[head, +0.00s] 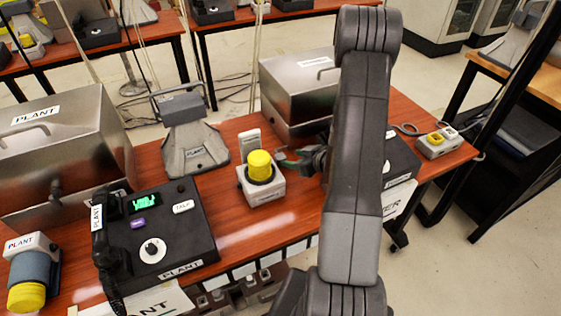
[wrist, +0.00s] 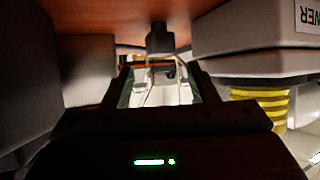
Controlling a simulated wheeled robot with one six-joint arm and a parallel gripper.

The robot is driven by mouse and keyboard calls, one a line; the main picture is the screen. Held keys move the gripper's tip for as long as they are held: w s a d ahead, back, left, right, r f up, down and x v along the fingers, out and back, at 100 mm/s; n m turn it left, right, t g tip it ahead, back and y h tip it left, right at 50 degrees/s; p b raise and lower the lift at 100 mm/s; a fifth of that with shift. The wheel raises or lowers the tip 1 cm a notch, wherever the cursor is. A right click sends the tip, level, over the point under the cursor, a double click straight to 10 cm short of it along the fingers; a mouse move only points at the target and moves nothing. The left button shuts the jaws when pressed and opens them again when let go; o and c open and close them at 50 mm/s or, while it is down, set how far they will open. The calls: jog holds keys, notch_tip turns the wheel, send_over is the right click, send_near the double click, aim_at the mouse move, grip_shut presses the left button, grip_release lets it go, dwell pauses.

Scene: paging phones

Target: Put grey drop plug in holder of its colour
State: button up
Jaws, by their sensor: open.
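My gripper (head: 284,157) is open beside the yellow cylinder, low over the red-brown table, with much of it behind my arm. In the wrist view, which is upside down, its fingers (wrist: 162,75) reach toward a small grey part (wrist: 160,38) near the table. I cannot tell whether that part is the grey drop plug. A pale body shows between the fingers. A small white labelled box (head: 250,143) stands just beyond the fingertips. No holder of grey colour can be made out clearly.
A yellow cylinder (head: 259,165) sits in a white holder (head: 262,190), close beside the fingers; it also shows in the wrist view (wrist: 262,105). A metal box (head: 297,88) stands behind. A grey stand (head: 192,142) and black telephone (head: 160,235) are left. A white yellow-button box (head: 440,142) is right.

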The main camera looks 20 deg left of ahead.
aim_at(280, 156)
jog(key=shift+f, duration=0.55)
jog(key=shift+x, duration=0.9)
jog(key=p+x, duration=0.1)
jog(key=x, duration=0.4)
jog(key=shift+a, duration=0.3)
jog(key=shift+c, duration=0.4)
jog(key=c, duration=0.9)
jog(key=shift+c, duration=0.2)
